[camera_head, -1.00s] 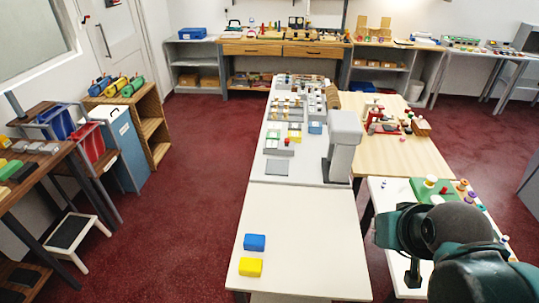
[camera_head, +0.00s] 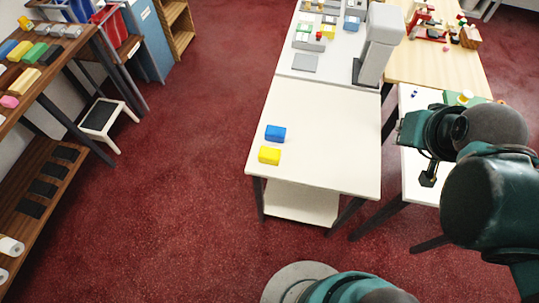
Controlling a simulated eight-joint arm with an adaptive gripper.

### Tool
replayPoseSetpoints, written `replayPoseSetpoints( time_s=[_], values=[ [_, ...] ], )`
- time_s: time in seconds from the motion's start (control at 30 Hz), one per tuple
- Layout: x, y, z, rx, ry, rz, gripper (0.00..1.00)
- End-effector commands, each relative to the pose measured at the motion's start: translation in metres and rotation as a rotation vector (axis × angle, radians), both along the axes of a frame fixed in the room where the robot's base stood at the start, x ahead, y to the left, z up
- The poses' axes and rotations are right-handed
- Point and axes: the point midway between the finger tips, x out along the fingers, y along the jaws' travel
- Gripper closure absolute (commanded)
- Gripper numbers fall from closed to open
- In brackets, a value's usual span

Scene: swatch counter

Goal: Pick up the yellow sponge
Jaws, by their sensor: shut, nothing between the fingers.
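The yellow sponge (camera_head: 269,155) is a small block lying on the near left part of a white table (camera_head: 335,150). A blue block (camera_head: 275,133) of similar size lies just behind it, with a narrow gap between them. My gripper (camera_head: 428,180) hangs at the right, beyond the table's right edge and well apart from the sponge. Its dark fingers look shut and empty, though they are small in this view.
A grey machine (camera_head: 379,45) stands on the counter behind the white table. A wooden shelf unit (camera_head: 75,75) with coloured blocks is at the left, with a step stool (camera_head: 104,117) beside it. Red floor (camera_head: 180,190) between them is clear.

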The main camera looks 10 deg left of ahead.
Motion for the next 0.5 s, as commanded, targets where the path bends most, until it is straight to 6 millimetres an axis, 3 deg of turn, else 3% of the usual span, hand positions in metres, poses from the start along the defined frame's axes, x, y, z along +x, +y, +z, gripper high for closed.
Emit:
replayPoseSetpoints(
  time_s=[0.2, 0.5],
  values=[
    [0.0, 0.0, 0.0, 0.0, 0.0, 0.0, 0.99],
    [0.0, 0.0, 0.0, 0.0, 0.0, 0.0, 0.59]
  ],
)
